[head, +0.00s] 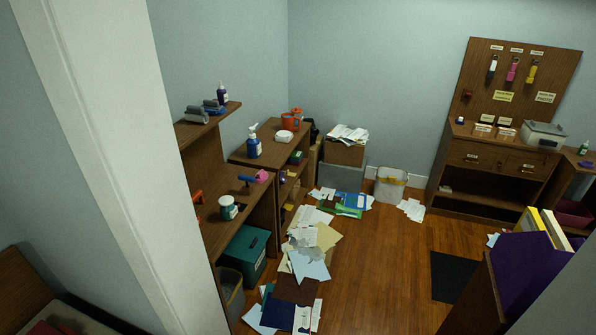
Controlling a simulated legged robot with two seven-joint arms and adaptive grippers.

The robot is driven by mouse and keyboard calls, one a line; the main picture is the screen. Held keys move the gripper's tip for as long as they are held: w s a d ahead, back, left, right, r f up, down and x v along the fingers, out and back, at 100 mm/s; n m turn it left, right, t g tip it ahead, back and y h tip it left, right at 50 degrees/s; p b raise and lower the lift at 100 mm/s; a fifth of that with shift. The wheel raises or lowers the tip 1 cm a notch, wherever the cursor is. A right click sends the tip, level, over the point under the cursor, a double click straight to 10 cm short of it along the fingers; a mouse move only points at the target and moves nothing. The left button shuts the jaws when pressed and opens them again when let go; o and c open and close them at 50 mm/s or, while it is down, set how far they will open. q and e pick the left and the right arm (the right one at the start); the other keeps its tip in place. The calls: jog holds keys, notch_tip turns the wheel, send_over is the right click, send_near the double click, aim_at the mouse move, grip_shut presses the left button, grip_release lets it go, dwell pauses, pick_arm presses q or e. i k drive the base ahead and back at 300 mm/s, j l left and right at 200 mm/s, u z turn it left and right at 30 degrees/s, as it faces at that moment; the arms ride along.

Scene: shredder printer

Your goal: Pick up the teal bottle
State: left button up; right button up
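Neither of my grippers shows in the head view. No bottle stands out clearly as the teal one at this distance. A small dark green or teal bottle (583,147) with a pale label stands upright at the far right edge, on a wooden surface. A squat container (228,208) with a teal-looking body and white band stands on the left desk. A blue pump bottle (254,145) with a white label stands upright on the wooden unit behind it. A dark purple-blue bottle (223,93) stands on the upper left shelf.
Papers and folders (308,262) litter the floor beside the left desk (245,225). A white bin (390,185) and a paper-filled box (344,152) stand at the back. A white pillar (110,140) blocks the left. Open wooden floor (385,255) lies in the middle.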

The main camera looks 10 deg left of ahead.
aim_at(228, 210)
jog(key=i+l, duration=0.1)
jog(key=i, duration=0.45)
jog(key=i+l+u, duration=0.1)
jog(key=i, duration=0.45)
jog(key=i+l, duration=0.2)
jog(key=i, duration=0.4)
